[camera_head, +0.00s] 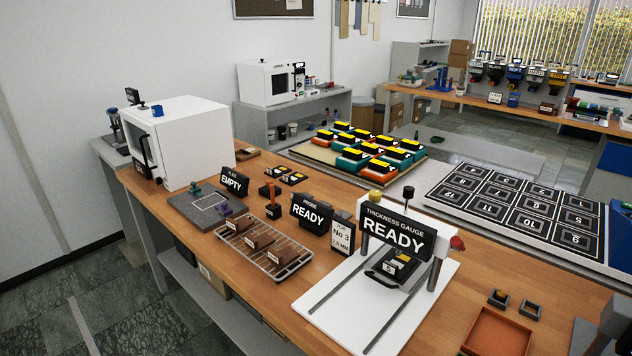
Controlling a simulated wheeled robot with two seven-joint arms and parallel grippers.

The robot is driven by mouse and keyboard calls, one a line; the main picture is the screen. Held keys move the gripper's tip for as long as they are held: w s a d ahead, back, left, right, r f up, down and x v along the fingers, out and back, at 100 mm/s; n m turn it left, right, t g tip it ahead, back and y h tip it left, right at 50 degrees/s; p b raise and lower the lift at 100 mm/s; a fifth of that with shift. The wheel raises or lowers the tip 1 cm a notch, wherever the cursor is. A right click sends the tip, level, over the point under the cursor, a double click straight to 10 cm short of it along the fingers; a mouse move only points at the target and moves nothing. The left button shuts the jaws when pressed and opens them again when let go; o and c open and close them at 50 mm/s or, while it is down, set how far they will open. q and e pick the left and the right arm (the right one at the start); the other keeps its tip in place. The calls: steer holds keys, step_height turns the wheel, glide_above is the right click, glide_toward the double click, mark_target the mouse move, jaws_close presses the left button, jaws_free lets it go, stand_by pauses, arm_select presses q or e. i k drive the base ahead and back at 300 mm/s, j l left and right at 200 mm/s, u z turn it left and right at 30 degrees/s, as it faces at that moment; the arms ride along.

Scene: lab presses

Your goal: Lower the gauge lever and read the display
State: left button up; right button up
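The thickness gauge stands on a white base plate (330,300) at the right front of the bench. Its black display (394,236) reads "THICKNESS GAUGE READY". A red knob (457,243) sticks out at the gauge's right side, level with the display; it may be the lever's end, but the lever itself is mostly hidden. A black knob (408,192) and a yellow knob (376,196) stand at the top. A dark block with a yellow stripe and a small number label (389,268) sits below the display.
A "PROBE READY" sign (308,213) and a "No 3, 7.5 MM" card (342,237) stand left of the gauge. A wire rack (283,268) holds brown pieces. An orange tray (497,332) lies at front right. A numbered black board (515,208) lies behind.

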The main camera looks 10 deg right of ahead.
mark_target(456, 240)
steer(key=z, duration=0.4)
steer(key=l+z, duration=0.15)
steer(key=z, duration=0.3)
steer(key=i+z, duration=0.1)
steer(key=z, duration=0.3)
